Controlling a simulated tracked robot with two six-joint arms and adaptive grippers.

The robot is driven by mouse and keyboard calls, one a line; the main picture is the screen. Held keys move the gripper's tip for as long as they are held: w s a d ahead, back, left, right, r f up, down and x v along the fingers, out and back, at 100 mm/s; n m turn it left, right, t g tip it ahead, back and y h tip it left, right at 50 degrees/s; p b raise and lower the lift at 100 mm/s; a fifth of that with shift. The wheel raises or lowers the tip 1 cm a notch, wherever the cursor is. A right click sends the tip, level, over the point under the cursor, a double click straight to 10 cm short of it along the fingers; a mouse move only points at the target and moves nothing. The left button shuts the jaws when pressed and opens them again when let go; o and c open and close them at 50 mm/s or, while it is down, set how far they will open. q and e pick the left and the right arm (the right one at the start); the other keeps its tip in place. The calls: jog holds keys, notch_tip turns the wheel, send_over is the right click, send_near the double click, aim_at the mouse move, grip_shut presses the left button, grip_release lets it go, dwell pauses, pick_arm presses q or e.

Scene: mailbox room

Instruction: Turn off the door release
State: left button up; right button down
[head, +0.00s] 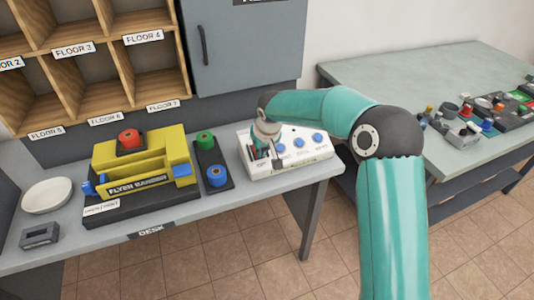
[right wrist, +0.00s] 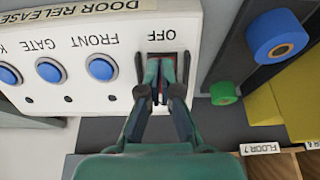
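The door release is a white box (head: 302,156) on the right end of the desk, with a row of blue round buttons. In the right wrist view the white box (right wrist: 70,30) shows upside down, with the labels DOOR RELEASE, FRONT GATE and OFF. A dark recessed switch (right wrist: 162,57) lies by the OFF label. My right gripper (head: 268,156) is over the left end of the box. In the right wrist view its fingertips (right wrist: 161,68) are close together at the switch and partly hide it. Contact and the switch's position cannot be told. My left gripper is not in view.
The yellow flyer bander (head: 145,165) is farther left, near a white bowl (head: 47,195). A grey cabinet (head: 245,50) rises behind. A second table (head: 400,80) stands right.

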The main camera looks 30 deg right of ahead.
jog(key=shift+s+d+f, duration=0.1)
jog(key=shift+s+f, duration=0.05)
jog(key=shift+f, duration=0.1)
jog(key=shift+w+d+r+p, duration=0.1)
jog(key=shift+w+r+p, duration=0.1)
jog(key=shift+r+p, duration=0.35)
jog(key=shift+r, duration=0.15)
jog(key=shift+r, duration=0.15)
jog(key=shift+s+r, duration=0.15)
jog(key=shift+r, duration=0.1)
jog(key=s+a+r, duration=0.1)
jog(key=s+r, duration=0.7)
jog(key=r, duration=0.2)
jog(key=shift+a, duration=0.25)
jog(key=shift+s, duration=0.1)
